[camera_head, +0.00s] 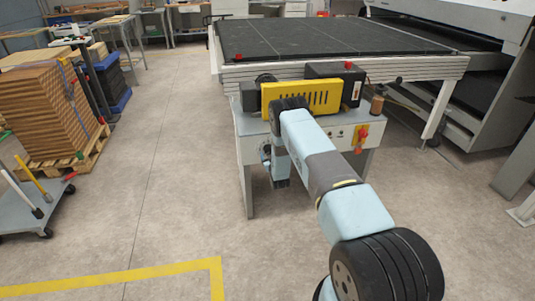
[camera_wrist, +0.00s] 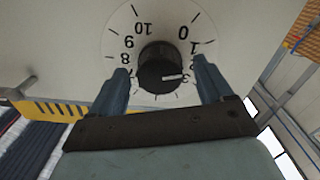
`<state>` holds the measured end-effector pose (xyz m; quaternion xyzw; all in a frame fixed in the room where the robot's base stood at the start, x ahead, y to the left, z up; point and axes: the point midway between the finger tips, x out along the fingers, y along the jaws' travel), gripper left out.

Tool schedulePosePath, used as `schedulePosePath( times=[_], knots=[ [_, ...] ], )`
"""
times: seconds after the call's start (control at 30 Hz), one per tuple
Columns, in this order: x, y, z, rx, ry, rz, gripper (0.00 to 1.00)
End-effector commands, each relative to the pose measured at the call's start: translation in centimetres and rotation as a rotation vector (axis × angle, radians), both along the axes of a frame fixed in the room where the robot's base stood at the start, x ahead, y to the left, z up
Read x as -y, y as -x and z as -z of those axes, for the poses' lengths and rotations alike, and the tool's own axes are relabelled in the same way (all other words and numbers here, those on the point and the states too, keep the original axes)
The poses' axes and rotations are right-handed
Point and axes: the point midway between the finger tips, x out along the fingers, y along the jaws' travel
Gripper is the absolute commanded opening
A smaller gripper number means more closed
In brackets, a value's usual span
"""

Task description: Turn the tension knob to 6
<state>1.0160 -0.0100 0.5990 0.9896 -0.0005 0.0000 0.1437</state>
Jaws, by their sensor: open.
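The tension knob (camera_wrist: 163,68) is black and round, set in a white numbered dial (camera_wrist: 117,40) on a pale panel. Its white pointer line points to the right in the wrist view, close to the 3. The 0, 1, 8, 9 and 10 are readable; the numbers between 3 and 7 are mostly hidden by the knob and my fingers. My gripper (camera_wrist: 160,66) is open, with one finger on each side of the knob and a gap visible at each side.
The coater's front panel (camera_head: 335,137) carries a red and yellow switch (camera_head: 361,137) to the right of my arm. A yellow slotted cover (camera_head: 325,98) sits above. A pallet of boards (camera_head: 48,105) and a trolley (camera_head: 32,205) stand left. The floor between is clear.

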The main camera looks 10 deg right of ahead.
Motion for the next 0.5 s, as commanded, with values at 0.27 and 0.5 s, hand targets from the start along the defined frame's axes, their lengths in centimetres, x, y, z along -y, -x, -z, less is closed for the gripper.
schedulePosePath(
  times=[0.27,0.5],
  knots=[
    [0.0,-1.6,0.0,0.0,0.0,0.0,0.8],
    [0.0,-1.6,0.0,0.0,0.0,0.0,0.8]
  ],
)
